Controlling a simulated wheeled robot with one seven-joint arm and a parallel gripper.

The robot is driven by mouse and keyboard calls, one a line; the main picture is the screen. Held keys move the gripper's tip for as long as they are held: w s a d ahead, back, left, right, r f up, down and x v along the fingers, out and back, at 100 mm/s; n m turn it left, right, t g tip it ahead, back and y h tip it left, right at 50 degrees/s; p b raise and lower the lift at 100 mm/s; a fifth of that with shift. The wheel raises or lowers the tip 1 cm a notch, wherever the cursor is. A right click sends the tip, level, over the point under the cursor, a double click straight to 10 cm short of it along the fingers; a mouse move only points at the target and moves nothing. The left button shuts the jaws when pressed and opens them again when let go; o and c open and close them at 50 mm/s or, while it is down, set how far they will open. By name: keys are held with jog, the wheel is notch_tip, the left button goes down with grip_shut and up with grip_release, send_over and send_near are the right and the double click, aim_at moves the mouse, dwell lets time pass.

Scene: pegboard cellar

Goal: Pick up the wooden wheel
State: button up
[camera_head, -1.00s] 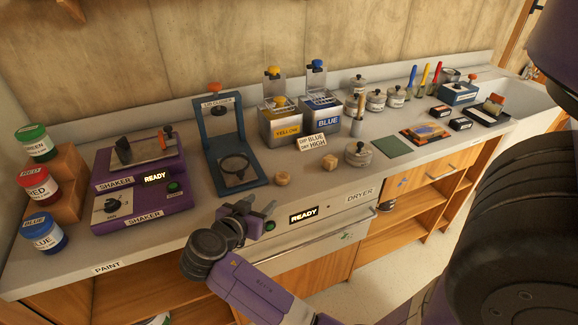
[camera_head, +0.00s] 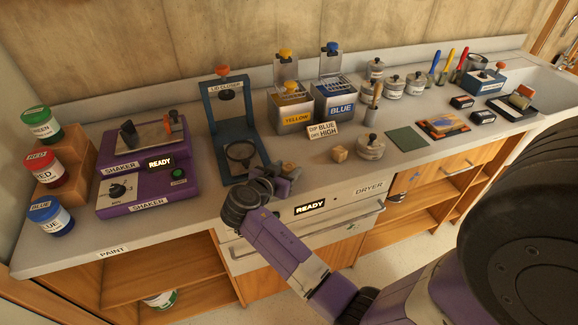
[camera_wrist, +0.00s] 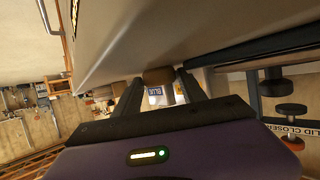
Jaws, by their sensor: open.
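Two small light-wood pieces are on the counter; at this size I cannot tell surely which is the wooden wheel. One wooden piece (camera_head: 338,153) stands clear, left of a lidded metal pot. The other is mostly hidden in the head view by my gripper (camera_head: 286,172), which is at the counter's front edge, right of the blue lid-closer frame. In the wrist view a brown wooden piece (camera_wrist: 158,76) shows just ahead, between the spread fingers of my gripper (camera_wrist: 160,88). The fingers are open; I cannot tell whether they touch it.
The lid closer (camera_head: 225,125) stands left of my gripper, and the purple shaker (camera_head: 145,185) is further left. Yellow (camera_head: 292,118) and blue (camera_head: 335,108) tins stand behind, with a small dip sign in front. The dryer front (camera_head: 310,208) is below the counter edge.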

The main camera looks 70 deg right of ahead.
jog(key=shift+d, duration=0.1)
jog(key=c, duration=1)
